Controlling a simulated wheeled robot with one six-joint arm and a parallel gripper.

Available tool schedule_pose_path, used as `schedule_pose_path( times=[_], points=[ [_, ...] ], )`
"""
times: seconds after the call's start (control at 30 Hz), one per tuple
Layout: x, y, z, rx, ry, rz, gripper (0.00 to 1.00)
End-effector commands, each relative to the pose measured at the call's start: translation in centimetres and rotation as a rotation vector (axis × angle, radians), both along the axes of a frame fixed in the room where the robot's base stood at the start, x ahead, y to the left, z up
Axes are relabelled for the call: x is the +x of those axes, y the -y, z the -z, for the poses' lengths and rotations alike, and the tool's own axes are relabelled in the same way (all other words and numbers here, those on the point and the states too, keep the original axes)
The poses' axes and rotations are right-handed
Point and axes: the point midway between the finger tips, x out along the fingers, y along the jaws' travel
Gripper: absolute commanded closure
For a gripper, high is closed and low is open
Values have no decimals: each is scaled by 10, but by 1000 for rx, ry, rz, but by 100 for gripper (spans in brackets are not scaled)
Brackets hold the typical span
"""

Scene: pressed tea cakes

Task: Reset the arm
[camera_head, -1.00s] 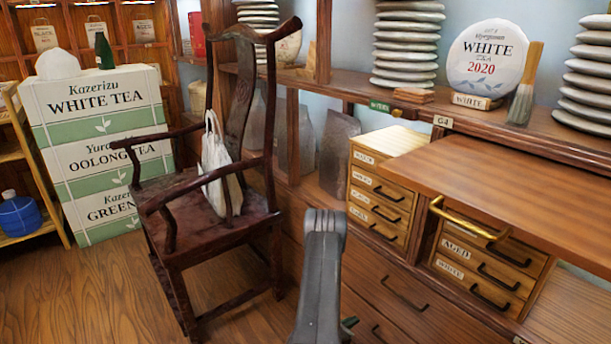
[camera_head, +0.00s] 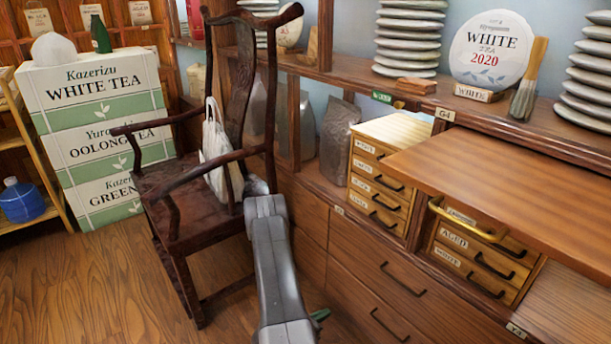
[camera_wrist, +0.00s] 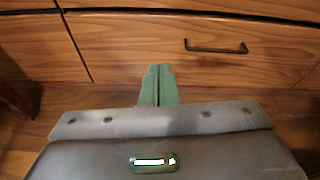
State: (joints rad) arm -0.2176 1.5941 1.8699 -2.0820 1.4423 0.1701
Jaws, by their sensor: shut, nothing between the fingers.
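My gripper (camera_wrist: 159,72) shows in the wrist view with its two green fingers pressed together, empty. It points at the lower cabinet front and the wooden floor. In the head view my grey arm reaches up from the bottom middle, in front of the cabinet and beside the chair. Only a small green part of the gripper (camera_head: 320,315) shows there, low beside the arm, and its fingertips are hard to make out.
A dark wooden chair (camera_head: 190,218) with a white bag (camera_head: 216,150) stands left of my arm. The drawer cabinet (camera_head: 350,270) is on the right, with a wooden board (camera_head: 500,190) jutting out above small drawers. Tea boxes (camera_head: 95,90) are stacked at back left. Floor is clear at lower left.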

Motion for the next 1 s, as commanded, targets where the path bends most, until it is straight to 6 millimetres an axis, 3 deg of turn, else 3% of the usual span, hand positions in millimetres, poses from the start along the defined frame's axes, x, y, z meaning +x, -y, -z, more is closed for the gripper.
schedule_pose_path(
  times=[0.63,1.0],
  points=[
    [5,-1,-1,-40,-31,-9,100],
    [7,27,-43,-30,-4,123,100]
  ],
)
